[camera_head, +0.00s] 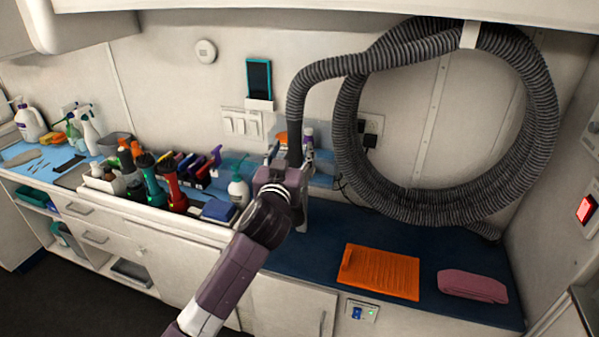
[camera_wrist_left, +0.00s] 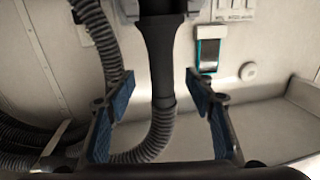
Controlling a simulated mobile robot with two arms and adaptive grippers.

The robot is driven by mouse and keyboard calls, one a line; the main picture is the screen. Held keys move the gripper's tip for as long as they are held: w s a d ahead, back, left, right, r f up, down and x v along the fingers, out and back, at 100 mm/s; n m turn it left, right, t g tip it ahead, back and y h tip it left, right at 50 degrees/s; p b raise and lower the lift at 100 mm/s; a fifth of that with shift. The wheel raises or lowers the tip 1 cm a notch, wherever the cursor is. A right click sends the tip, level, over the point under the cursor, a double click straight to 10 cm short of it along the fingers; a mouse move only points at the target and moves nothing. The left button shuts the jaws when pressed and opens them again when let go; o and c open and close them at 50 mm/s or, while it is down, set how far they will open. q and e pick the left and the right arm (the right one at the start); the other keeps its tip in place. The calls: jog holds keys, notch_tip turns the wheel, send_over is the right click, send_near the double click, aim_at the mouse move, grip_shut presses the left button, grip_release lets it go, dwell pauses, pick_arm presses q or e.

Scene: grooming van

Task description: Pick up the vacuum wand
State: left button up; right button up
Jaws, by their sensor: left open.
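The vacuum wand is a black tube (camera_wrist_left: 160,65) joined to a grey ribbed hose (camera_wrist_left: 158,140) in the left wrist view. In the head view the dark wand end (camera_head: 294,155) hangs upright from the hose (camera_head: 345,68) by the back wall. My left gripper (camera_head: 292,160) is at the wand there and hides its lower part. In the left wrist view my left gripper (camera_wrist_left: 158,97) is open, with one blue-padded finger on each side of the wand and visible gaps between. My right gripper is not in view.
A large hose coil (camera_head: 350,140) hangs on the right wall area. A pump bottle (camera_head: 238,190) and a caddy of bottles and brushes (camera_head: 128,190) stand left of my gripper. An orange mat (camera_head: 380,272) and a pink towel (camera_head: 472,286) lie on the dark blue counter (camera_head: 320,232).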

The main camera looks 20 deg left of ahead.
aim_at(293, 139)
pick_arm(q)
jog(key=shift+w+a, duration=0.1)
jog(key=shift+w, duration=0.55)
jog(key=shift+w+a+r+p, duration=0.1)
jog(key=shift+w+r+p, duration=0.1)
jog(key=shift+w+p, duration=0.15)
jog(key=w, duration=0.1)
jog(key=w+p, duration=0.1)
jog(key=w, duration=0.1)
jog(key=shift+a+r, duration=0.2)
jog(key=shift+a, duration=0.05)
jog(key=shift+w+f+p, duration=0.1)
jog(key=shift+w+p, duration=0.25)
jog(key=shift+w, duration=0.2)
jog(key=c, duration=1.2)
grip_shut()
jog(key=shift+w, duration=0.1)
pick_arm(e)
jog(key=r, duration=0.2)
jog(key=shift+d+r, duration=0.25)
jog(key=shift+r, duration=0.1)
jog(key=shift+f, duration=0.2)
